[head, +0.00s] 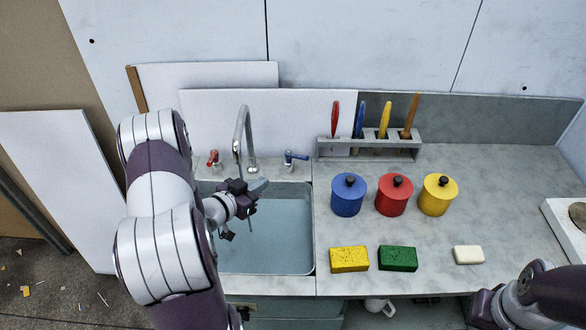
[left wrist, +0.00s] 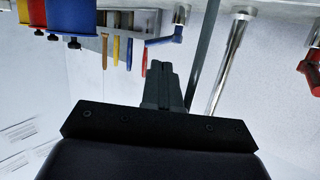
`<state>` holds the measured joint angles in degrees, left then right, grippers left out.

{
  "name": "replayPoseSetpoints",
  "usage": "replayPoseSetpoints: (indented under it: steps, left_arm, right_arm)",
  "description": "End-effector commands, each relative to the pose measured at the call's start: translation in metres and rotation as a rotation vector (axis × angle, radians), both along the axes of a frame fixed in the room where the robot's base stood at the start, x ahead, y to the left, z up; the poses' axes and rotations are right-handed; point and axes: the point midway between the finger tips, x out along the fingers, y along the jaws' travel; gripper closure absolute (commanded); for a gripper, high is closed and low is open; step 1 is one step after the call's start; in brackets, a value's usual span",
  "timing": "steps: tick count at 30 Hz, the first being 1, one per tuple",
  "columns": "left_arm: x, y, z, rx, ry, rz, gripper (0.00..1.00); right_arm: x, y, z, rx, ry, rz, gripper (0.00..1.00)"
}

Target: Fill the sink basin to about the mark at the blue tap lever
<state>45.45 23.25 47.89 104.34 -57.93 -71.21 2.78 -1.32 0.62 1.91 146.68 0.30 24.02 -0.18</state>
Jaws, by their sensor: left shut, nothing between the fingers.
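The sink basin (head: 291,273) holds a flat blue-grey surface that looks like water (head: 272,238). I cannot make out a level mark. The curved metal spout (head: 240,130) stands behind the basin; no clear stream shows from it. The blue tap lever (head: 296,156) is right of the spout and also shows in the left wrist view (left wrist: 165,39). The red tap lever (head: 213,158) is left of the spout. My left gripper (head: 260,187) is shut and empty over the back of the basin, below and left of the blue lever, apart from it.
On the counter (head: 500,205) right of the sink stand blue (head: 347,197), red (head: 394,197) and yellow (head: 437,197) canisters. In front lie a yellow sponge (head: 348,260), a green sponge (head: 397,259) and a white bar (head: 468,255). A rack (head: 370,148) holds several handled tools behind.

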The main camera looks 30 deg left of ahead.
Motion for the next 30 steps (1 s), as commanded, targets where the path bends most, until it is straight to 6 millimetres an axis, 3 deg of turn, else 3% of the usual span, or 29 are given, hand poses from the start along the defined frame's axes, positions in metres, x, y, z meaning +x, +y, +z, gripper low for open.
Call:
replayPoseSetpoints:
  steps: [3,7,21,30]
  left_arm:
    - [-0.005,-0.001,0.001,-0.038,-0.084,-0.026,1.00]
    - [0.007,-0.005,0.002,-0.043,-0.097,-0.034,1.00]
    - [0.100,-0.027,-0.015,-0.042,-0.094,-0.032,1.00]
    - [0.128,-0.033,-0.021,-0.041,-0.094,-0.029,1.00]
  right_arm:
    - [0.000,0.000,-0.004,0.000,0.000,0.000,1.00]
    - [0.000,0.000,0.000,0.000,0.000,0.000,1.00]
    - [0.000,0.000,0.016,0.000,0.000,0.000,1.00]
    - [0.000,0.000,0.021,0.000,0.000,0.000,1.00]
